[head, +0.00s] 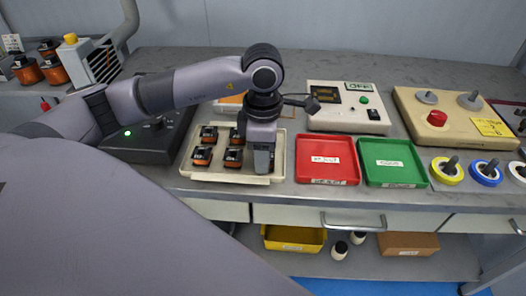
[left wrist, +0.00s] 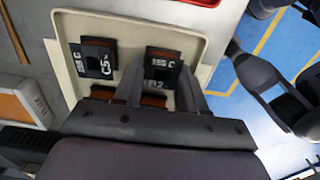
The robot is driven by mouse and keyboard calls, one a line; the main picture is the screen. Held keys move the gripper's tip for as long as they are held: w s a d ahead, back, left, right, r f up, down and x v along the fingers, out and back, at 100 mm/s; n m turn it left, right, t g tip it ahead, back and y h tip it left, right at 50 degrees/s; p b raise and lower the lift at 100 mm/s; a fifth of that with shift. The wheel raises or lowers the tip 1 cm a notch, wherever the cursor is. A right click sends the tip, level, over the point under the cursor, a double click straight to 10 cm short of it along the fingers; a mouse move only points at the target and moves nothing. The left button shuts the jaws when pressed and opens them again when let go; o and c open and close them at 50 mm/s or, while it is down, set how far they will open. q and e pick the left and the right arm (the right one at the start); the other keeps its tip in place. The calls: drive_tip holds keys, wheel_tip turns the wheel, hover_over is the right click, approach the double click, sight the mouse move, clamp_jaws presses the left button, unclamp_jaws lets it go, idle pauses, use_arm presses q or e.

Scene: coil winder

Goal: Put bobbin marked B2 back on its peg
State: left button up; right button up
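The bobbin marked B2 (left wrist: 163,68), with a black top and an orange-brown winding, stands in the cream tray (left wrist: 137,17) in the left wrist view. My left gripper (left wrist: 161,84) reaches down with one finger on each side of it. I cannot tell whether the fingers press on it. In the head view my left gripper (head: 263,160) is low over the right side of the tray (head: 230,179) and hides B2. I cannot make out an empty peg.
Several other bobbins (head: 202,155) stand in the tray. A red tray (head: 326,160) and a green tray (head: 393,162) lie to the right. An OFF-marked box (head: 343,112) is behind. More bobbins (head: 27,71) stand at far left. A beige control box (head: 455,120) is at right.

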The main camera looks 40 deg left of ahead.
use_arm(q)
drive_tip(key=o, duration=0.5)
drive_tip(key=shift+c, duration=0.2)
use_arm(e)
drive_tip(key=shift+r, duration=0.1)
use_arm(q)
drive_tip(key=shift+r, duration=0.1)
wheel_tip(320, 180, up, 6)
drive_tip(key=shift+f, duration=0.15)
drive_tip(key=shift+r, duration=0.65)
use_arm(e)
drive_tip(key=shift+a+r, duration=0.1)
drive_tip(key=shift+r, duration=0.15)
drive_tip(key=shift+r, duration=0.15)
